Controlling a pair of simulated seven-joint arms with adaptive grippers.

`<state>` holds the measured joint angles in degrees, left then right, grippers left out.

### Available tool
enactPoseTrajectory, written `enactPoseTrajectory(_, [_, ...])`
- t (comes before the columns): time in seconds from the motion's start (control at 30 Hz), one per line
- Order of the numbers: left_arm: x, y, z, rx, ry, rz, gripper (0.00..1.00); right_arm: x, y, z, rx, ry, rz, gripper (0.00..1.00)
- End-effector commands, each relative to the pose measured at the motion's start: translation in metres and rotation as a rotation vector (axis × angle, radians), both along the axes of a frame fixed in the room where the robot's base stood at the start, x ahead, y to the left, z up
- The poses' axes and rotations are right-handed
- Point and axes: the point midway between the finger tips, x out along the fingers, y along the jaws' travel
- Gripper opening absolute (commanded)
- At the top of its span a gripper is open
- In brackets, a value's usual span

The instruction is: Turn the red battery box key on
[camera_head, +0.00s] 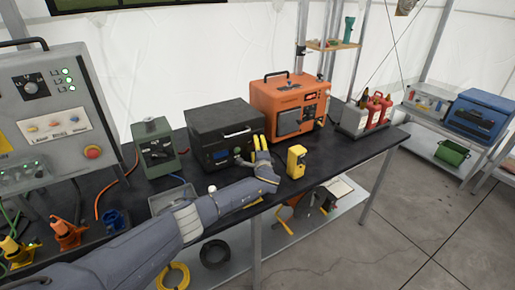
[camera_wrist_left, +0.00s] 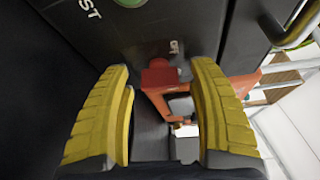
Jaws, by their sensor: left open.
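The battery box (camera_head: 224,122) is a dark grey-black case with a small display, standing on the black table in the middle of the head view. Its front also fills the upper part of the left wrist view (camera_wrist_left: 130,45). A small red key (camera_wrist_left: 158,75) sits on that front, beyond and between my fingertips; in the head view I cannot make it out. My left gripper (camera_head: 261,144) has yellow fingers and is at the box's right front. In the wrist view the left gripper (camera_wrist_left: 160,85) is open, with nothing clearly held. My right gripper is not in view.
An orange power unit (camera_head: 290,103) stands right of the box, a green device (camera_head: 154,148) left. A yellow device (camera_head: 296,161) stands close right of my gripper. A grey control panel (camera_head: 60,105) is at far left. Red bottles (camera_head: 376,108) stand at the table's right end.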

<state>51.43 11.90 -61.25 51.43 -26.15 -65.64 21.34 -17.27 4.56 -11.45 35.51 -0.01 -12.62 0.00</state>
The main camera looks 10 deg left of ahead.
Motion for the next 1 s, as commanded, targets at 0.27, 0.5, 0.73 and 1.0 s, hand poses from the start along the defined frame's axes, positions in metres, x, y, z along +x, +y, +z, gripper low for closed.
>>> enactPoseTrajectory(0.27, [0.0003,0.0002,0.0001,0.0,0.0,0.0,0.6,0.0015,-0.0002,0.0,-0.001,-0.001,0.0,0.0])
enactPoseTrajectory(0.5, [0.0003,0.0003,0.0001,0.0,0.0,0.0,0.36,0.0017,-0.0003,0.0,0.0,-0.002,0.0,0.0])
enactPoseTrajectory(0.73, [0.0002,0.0002,0.0001,0.0,0.0,0.0,0.09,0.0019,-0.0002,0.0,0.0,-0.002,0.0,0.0])
enactPoseTrajectory(1.0, [0.0004,-0.0008,0.0001,0.0,0.0,-0.002,0.0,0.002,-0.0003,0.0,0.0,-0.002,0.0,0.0])
